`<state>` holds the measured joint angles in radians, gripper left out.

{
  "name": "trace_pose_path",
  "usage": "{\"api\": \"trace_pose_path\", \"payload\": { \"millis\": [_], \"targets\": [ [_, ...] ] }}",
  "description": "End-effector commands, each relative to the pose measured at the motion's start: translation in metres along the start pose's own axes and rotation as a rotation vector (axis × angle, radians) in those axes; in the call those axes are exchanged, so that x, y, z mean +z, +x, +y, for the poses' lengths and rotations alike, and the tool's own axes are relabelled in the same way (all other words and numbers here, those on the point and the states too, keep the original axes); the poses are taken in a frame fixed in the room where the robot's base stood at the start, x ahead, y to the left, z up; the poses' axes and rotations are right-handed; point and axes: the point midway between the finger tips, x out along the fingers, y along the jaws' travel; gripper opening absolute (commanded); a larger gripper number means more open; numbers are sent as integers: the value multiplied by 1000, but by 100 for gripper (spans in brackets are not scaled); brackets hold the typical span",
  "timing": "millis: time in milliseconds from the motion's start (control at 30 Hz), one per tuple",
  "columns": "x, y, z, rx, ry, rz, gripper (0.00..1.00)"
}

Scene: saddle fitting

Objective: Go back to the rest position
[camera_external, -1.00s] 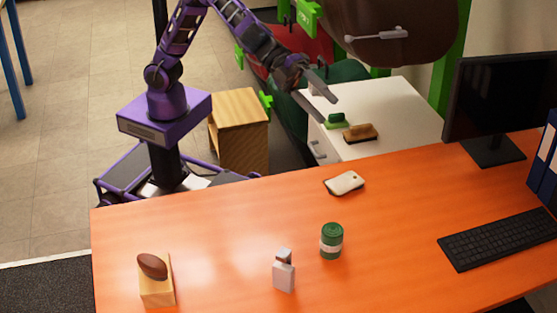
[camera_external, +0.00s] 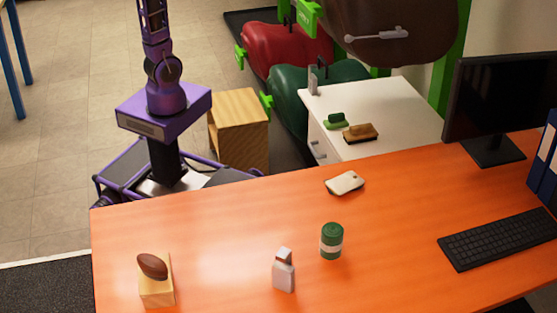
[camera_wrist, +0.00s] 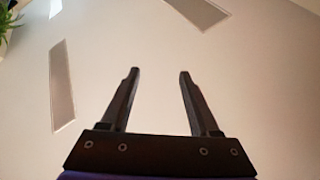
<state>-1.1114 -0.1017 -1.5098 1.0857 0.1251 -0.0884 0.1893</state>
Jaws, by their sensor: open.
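My gripper (camera_wrist: 158,75) shows in the wrist view with its two dark fingers apart and nothing between them. It faces a pale ceiling with light panels. In the external view my purple arm stands upright on my base at the upper left, and its upper end with the gripper is out of the frame.
A white cabinet (camera_external: 385,98) holds a green brush (camera_external: 336,121), a brown brush (camera_external: 361,133) and a small grey object (camera_external: 313,80). The orange desk (camera_external: 220,235) carries several small items, a keyboard (camera_external: 500,238) and a monitor (camera_external: 500,100). A wooden box (camera_external: 240,130) stands beside my base.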

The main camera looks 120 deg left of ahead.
Motion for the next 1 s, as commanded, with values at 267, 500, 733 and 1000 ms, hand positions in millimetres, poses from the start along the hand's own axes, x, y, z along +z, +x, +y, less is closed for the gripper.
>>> {"api": "trace_pose_path", "payload": {
  "millis": [267, 500, 733, 1000],
  "targets": [
    [0, -3, 70, 48, -134, -50, 62],
    [87, -32, 96, 60, -84, -305, 62],
    [189, -119, 87, 6, -55, -666, 62],
    [278, -299, 32, -140, -192, -1109, 62]
  ]
}}
